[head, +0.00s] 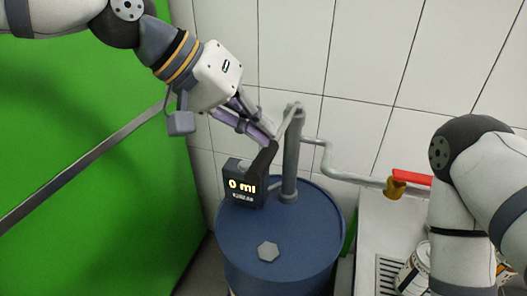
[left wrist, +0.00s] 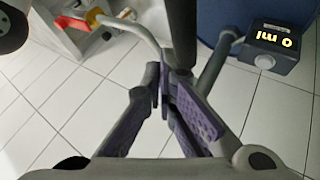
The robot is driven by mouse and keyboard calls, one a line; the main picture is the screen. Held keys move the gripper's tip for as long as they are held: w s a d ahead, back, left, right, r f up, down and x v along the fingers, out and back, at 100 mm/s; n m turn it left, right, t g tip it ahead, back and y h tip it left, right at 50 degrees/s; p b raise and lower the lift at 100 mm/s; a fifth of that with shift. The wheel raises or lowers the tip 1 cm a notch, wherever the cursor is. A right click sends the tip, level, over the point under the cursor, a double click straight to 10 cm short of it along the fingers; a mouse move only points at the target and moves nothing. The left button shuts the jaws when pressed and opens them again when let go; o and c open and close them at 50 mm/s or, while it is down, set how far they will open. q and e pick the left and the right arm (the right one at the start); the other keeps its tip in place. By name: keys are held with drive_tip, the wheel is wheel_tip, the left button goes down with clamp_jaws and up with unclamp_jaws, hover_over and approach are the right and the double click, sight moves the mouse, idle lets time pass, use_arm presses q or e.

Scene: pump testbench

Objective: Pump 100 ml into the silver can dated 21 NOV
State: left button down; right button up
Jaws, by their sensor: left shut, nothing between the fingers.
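My left gripper (head: 268,133) is shut and empty, its fingertips close to the top of the pump's dark lever grip (head: 262,158). In the left wrist view the closed fingers (left wrist: 166,86) overlap the dark grip (left wrist: 183,30); I cannot tell whether they touch. The pump column (head: 291,160) stands on a blue drum (head: 305,240). The display (head: 243,187) reads 0 ml. The outlet pipe (head: 335,172) runs right to a brass valve (head: 395,188) with a red handle (head: 412,177). A can (head: 408,277) is partly hidden by my right arm; no date is readable. My right gripper is outside the frames.
A green wall (head: 90,150) is at left with a grey rail (head: 80,172) before it. White tiles (head: 350,60) are behind the drum. The pale bench (head: 385,228) at right has a drain grate (head: 388,272). Part of another labelled item (head: 507,273) shows beyond my right arm.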

use_arm(q)
drive_tip(key=shift+r, duration=0.15)
drive_tip(key=shift+w+d+r, duration=0.1)
drive_tip(key=shift+w+r, duration=0.05)
drive_tip(key=shift+r, duration=1.05)
drive_tip(key=shift+w+r, duration=0.15)
drive_tip(key=shift+r, duration=1.05)
